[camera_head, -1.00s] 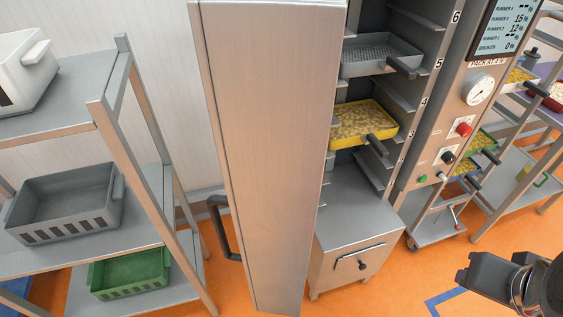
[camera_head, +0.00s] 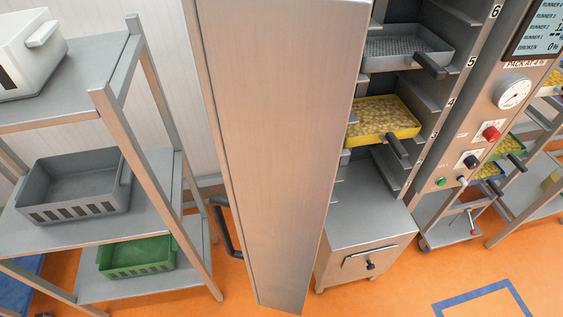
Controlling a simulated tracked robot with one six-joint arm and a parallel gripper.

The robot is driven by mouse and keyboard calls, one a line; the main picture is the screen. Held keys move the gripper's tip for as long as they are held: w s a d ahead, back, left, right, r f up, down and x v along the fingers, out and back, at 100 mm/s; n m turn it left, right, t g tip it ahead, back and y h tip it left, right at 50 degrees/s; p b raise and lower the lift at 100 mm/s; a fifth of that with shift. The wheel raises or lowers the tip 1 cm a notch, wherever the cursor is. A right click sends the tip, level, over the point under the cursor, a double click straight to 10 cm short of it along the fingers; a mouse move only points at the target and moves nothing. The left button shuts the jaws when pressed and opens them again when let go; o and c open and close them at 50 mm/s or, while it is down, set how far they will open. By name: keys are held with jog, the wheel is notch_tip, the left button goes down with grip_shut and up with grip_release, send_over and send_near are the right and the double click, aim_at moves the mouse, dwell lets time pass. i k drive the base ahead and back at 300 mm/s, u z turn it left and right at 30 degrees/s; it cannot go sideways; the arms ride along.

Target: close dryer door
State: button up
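The dryer door (camera_head: 275,150) is a tall brushed-steel panel that stands open, swung out in front of the dryer's left side. Its dark bar handle (camera_head: 226,228) shows low at the door's left edge, on the side facing the shelf. The dryer cabinet (camera_head: 397,180) is open to the right of the door. Inside, a grey tray (camera_head: 405,47) sits by number 5 and a yellow tray (camera_head: 383,122) with pale pieces sits lower. My gripper is out of view.
A steel shelf rack (camera_head: 150,125) with grey and green crates (camera_head: 137,257) stands close on the left. A control panel (camera_head: 485,130) and a small trolley (camera_head: 450,238) stand right. The orange floor is clear at front right, with a blue outline (camera_head: 485,296).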

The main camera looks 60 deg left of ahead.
aim_at(278, 79)
jog(key=z, duration=0.05)
jog(key=k, duration=1.85)
jog(key=u, duration=1.25)
jog(key=i, duration=1)
jog(key=u, duration=0.05)
